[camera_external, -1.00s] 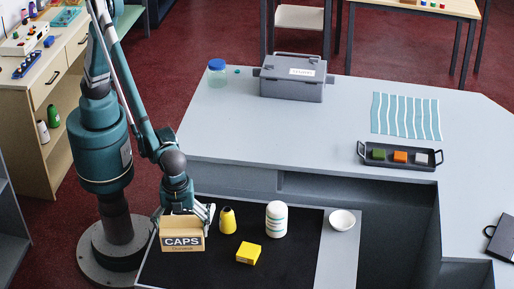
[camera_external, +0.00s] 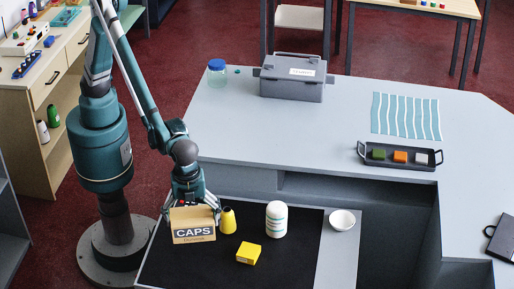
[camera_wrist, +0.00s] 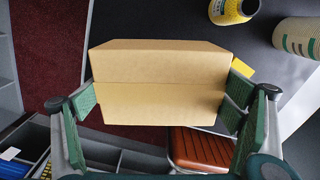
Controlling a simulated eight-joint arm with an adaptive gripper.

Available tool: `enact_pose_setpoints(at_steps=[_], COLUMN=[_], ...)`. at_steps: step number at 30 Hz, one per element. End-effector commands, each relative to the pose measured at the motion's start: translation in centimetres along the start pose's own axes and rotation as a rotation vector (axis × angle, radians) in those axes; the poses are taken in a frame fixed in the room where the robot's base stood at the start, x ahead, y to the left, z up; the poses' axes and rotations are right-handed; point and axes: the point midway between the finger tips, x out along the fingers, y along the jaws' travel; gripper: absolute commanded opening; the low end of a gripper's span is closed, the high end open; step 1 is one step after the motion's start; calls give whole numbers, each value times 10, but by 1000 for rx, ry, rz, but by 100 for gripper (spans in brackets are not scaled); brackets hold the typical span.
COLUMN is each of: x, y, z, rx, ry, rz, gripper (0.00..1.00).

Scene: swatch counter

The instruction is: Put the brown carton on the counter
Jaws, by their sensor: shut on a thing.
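The brown carton (camera_external: 193,234), marked CAPS, is at the left end of the dark mat, on the low area in front of the counter. My gripper (camera_external: 194,207) is over it from above, with a finger at each side. In the wrist view, the green-padded fingers of my gripper (camera_wrist: 160,98) press on opposite sides of the carton (camera_wrist: 156,68). Whether the carton's underside is clear of the surface below is hard to tell. The grey-blue counter (camera_external: 270,130) lies behind and to the right, at a higher level.
A yellow bottle (camera_external: 228,220), a yellow box (camera_external: 249,253), a striped white jar (camera_external: 276,219) and a white bowl (camera_external: 342,220) stand right of the carton. On the counter are a blue-lidded jar (camera_external: 217,73), grey toolbox (camera_external: 292,88) and black tray (camera_external: 375,161); its middle is clear.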

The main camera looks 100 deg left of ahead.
Motion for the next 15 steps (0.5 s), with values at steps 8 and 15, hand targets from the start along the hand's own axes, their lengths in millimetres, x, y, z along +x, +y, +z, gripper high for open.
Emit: enact_pose_setpoints(at_steps=[8,15], x=[-22,-39], y=[-56,-102], z=[47,93], rx=[-139,-266], ry=[0,0], rz=[0,0], gripper=[67,67])
